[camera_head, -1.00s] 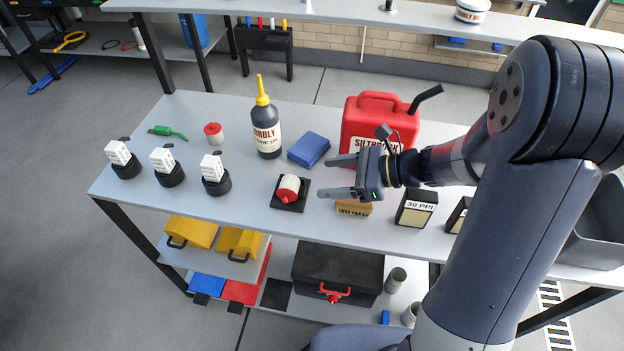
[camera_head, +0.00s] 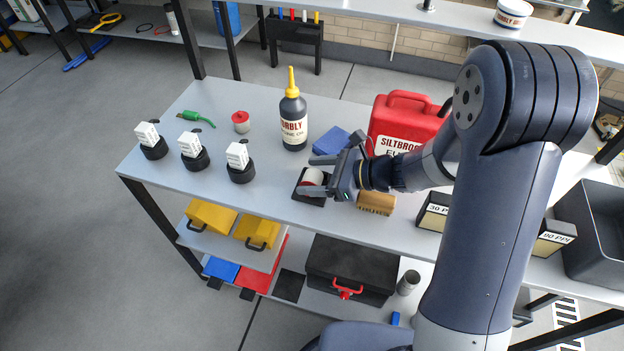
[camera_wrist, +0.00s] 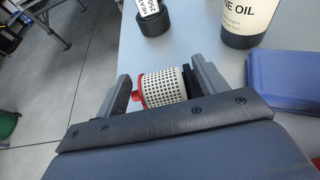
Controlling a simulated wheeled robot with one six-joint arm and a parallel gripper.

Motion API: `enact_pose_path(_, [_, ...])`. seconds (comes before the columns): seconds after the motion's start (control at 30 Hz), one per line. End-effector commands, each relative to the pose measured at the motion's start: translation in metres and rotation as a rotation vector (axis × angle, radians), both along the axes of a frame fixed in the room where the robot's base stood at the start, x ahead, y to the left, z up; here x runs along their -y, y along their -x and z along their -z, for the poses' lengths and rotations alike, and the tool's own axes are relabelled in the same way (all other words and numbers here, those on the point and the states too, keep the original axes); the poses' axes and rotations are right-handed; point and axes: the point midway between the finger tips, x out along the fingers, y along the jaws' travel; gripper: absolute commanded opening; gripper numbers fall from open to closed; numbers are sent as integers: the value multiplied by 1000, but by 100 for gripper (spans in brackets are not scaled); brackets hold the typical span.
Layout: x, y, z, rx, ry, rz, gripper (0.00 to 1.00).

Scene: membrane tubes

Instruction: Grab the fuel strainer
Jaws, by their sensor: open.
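The fuel strainer, a white perforated cylinder with a red end, lies on its side on a black pad (camera_head: 300,197) on the bench. In the head view the strainer (camera_head: 313,177) is partly hidden by my gripper (camera_head: 312,172). In the wrist view the strainer (camera_wrist: 162,88) shows between the two fingers of my gripper (camera_wrist: 160,72), its red end towards the left finger. The jaws are open around it. I cannot tell whether a finger touches it.
A dark oil bottle (camera_head: 293,120), a blue block (camera_head: 330,140) and a red jerry can (camera_head: 400,125) stand behind. A tan block (camera_head: 376,203) is right of the pad. Several white blocks in black holders (camera_head: 240,165) and a red-capped jar (camera_head: 240,122) are to the left.

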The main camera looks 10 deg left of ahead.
Motion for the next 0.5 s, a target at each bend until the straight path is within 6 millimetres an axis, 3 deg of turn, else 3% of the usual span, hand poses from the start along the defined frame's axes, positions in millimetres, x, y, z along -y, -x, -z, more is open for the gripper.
enact_pose_path(0.1, [0,0,0,0,0,0,67])
enact_pose_path(0.5, [0,0,0,0,0,0,34])
